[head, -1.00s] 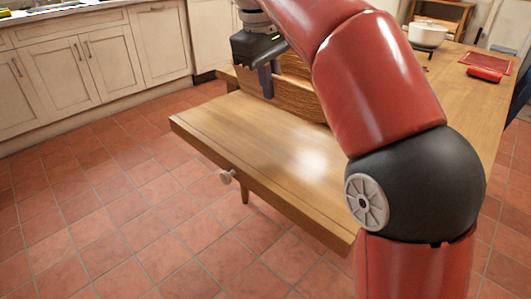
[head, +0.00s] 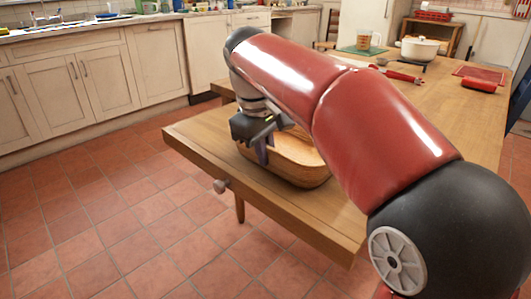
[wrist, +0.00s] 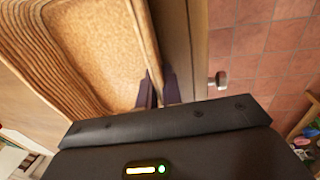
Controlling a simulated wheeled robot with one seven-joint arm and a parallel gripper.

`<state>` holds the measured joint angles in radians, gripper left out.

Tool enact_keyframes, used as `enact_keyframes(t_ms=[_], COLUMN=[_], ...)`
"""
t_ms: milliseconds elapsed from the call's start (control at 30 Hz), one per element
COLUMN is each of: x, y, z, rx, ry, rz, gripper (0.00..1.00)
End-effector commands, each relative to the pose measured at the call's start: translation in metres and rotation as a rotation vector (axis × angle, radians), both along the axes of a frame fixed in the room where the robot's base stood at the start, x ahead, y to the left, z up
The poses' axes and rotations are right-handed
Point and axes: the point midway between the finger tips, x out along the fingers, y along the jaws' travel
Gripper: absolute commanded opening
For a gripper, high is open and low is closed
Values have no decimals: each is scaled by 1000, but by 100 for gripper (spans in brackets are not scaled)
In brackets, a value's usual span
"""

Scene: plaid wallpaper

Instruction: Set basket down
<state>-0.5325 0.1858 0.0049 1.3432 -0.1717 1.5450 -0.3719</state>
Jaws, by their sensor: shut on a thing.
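My gripper (head: 263,153) is shut on the basket's near rim. In the wrist view the basket (wrist: 95,50) shows its empty inside, and its rim runs between my two fingers (wrist: 158,92).
A white knob (head: 220,186) sticks out from the table's side. Farther along the table are a white pot (head: 420,48), a cup (head: 364,38) on a green mat, a red mat (head: 480,71) and a red object (head: 479,86). Tiled floor lies beside the table.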

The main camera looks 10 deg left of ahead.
Motion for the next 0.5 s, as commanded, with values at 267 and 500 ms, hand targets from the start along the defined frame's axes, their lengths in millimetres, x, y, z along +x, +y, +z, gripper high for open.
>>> enact_keyframes(t_ms=[267, 500], x=[0, 0], y=[0, 0], z=[-2, -2], rx=[1, 0], ry=[-1, 0], rz=[0, 0], gripper=[12, 29])
